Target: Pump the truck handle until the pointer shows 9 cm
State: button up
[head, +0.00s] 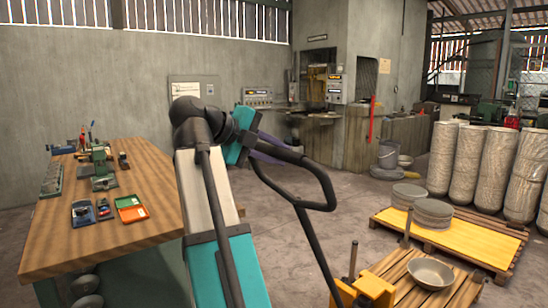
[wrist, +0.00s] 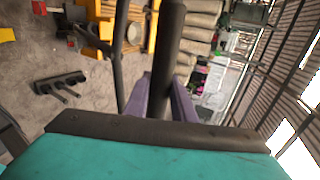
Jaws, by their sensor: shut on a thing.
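The truck handle (head: 328,185) is a black loop on a long thin shaft, tilted toward me. The shaft runs down to the yellow truck body (head: 365,288) at the bottom of the head view. My gripper (head: 272,150) has purple fingers and is shut on the handle's upper bar. In the wrist view the dark handle bar (wrist: 168,40) passes at the purple fingers (wrist: 183,103), and the yellow truck (wrist: 98,28) shows at the top. I cannot make out a pointer or a scale reading in either view.
A wooden workbench (head: 90,235) with tools and small trays stands at the left. A pallet (head: 430,292) with a bowl (head: 431,272) is beside the truck. A yellow-topped pallet (head: 455,238) with stacked bowls lies behind it. Wrapped cylinders (head: 468,160) stand at the right.

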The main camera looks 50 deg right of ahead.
jog(key=s+d+r, duration=0.1)
jog(key=d, duration=0.2)
jog(key=d+r, duration=0.2)
jog(key=d, duration=0.2)
jog(key=s+d+r, duration=0.1)
jog(key=d, duration=0.2)
jog(key=shift+s+d+r, duration=0.25)
jog(key=shift+s+d, duration=0.05)
jog(key=shift+s, duration=0.05)
jog(key=shift+c, duration=0.2)
jog(key=shift+d+r, duration=0.1)
jog(key=shift+d, duration=0.15)
jog(key=shift+o, duration=0.2)
jog(key=s+d+r, duration=0.3)
jog(key=d, duration=0.9)
jog(key=shift+s+b, duration=0.15)
jog(key=shift+b, duration=0.15)
jog(key=shift+r, duration=0.1)
jog(key=s+d+r, duration=0.1)
jog(key=s+d, duration=0.2)
jog(key=d, duration=1)
jog(key=shift+s+r, duration=0.2)
jog(key=shift+r, duration=0.05)
